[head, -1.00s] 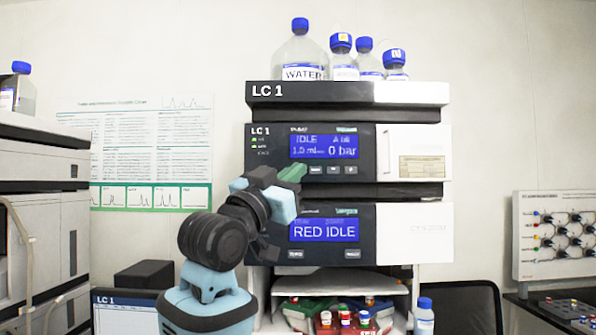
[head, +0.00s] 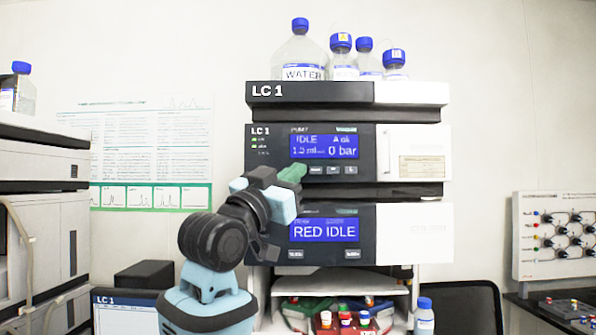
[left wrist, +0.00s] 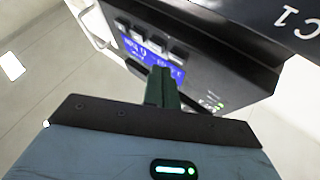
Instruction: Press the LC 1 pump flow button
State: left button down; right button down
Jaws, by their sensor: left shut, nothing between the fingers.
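The LC 1 stack holds a pump module (head: 268,165) with a blue screen (head: 324,146) reading IDLE and 0 bar. A row of small grey buttons (head: 333,170) sits below this screen. My left gripper (head: 298,172) is shut and empty, its green fingertips at the left end of that row. The fingers hide that part of the panel in the head view. In the left wrist view the shut fingers (left wrist: 162,82) point at the pump panel, near its screen (left wrist: 150,62) and buttons (left wrist: 155,47). I cannot tell whether they touch. My right gripper is not in view.
Below the pump is a module with a screen (head: 324,230) reading RED IDLE. Bottles, including one labelled WATER (head: 300,55), stand on top of the stack. Another instrument stack (head: 35,220) is at the left. A pump door (head: 413,150) is right of the buttons.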

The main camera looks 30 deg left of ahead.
pick_arm(q)
jog(key=shift+w+a, duration=0.1)
jog(key=shift+w, duration=0.05)
dwell(0.4)
jog(key=shift+w+a, duration=0.15)
jog(key=shift+w, duration=0.1)
jog(key=shift+w+a, duration=0.2)
jog(key=shift+w, duration=0.15)
dwell(0.9)
jog(key=shift+s+d, duration=0.1)
jog(key=shift+s, duration=0.05)
dwell(0.3)
jog(key=shift+s+d, duration=0.35)
jog(key=shift+s, duration=0.25)
jog(key=shift+s+d, duration=0.45)
jog(key=shift+s, duration=0.25)
jog(key=shift+s+d, duration=0.4)
jog(key=shift+s, duration=0.35)
jog(key=shift+s+d, duration=0.45)
jog(key=shift+s, duration=0.25)
jog(key=shift+w+f, duration=0.1)
